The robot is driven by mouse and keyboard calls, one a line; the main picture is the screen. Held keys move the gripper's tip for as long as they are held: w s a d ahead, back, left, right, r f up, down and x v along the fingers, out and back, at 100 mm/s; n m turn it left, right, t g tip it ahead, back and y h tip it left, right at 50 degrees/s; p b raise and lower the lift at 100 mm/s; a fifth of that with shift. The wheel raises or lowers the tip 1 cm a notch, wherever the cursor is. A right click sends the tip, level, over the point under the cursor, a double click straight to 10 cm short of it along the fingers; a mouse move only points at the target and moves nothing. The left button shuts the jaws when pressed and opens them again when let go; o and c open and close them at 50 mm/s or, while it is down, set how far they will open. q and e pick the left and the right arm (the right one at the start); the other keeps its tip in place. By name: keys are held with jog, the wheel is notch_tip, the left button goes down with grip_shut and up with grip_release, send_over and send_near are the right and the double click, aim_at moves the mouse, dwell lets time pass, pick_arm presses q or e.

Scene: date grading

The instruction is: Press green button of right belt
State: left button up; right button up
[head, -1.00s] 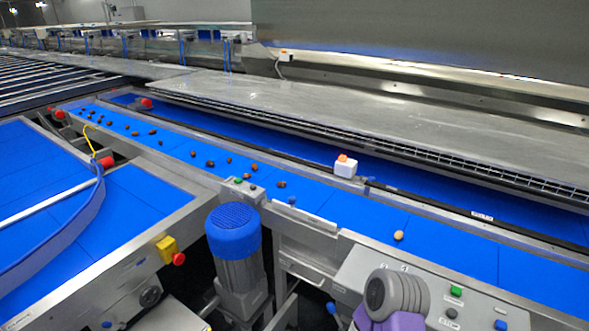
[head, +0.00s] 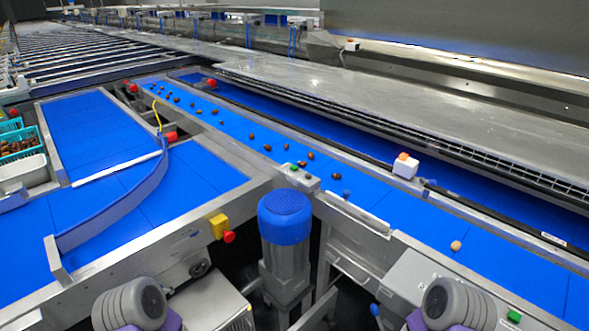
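The right belt (head: 400,222) is a long blue conveyor running from the far left to the lower right, with several dates on it. A grey control panel (head: 405,280) stands at its near side at the lower right. Its green button (head: 514,317) shows at the bottom edge, just right of my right arm's grey rounded link. The rest of the panel's buttons are hidden or cut off. A smaller control box (head: 300,178) with a green button (head: 294,168) sits on the belt's near edge. Neither gripper shows; only upper links of both my arms are in view at the bottom.
A motor with a blue cap (head: 285,217) stands before the belt. A yellow box with a red stop button (head: 229,237) is on the left belt's frame. A white box with an orange top (head: 404,166) sits beyond the right belt. Crates (head: 22,150) stand far left.

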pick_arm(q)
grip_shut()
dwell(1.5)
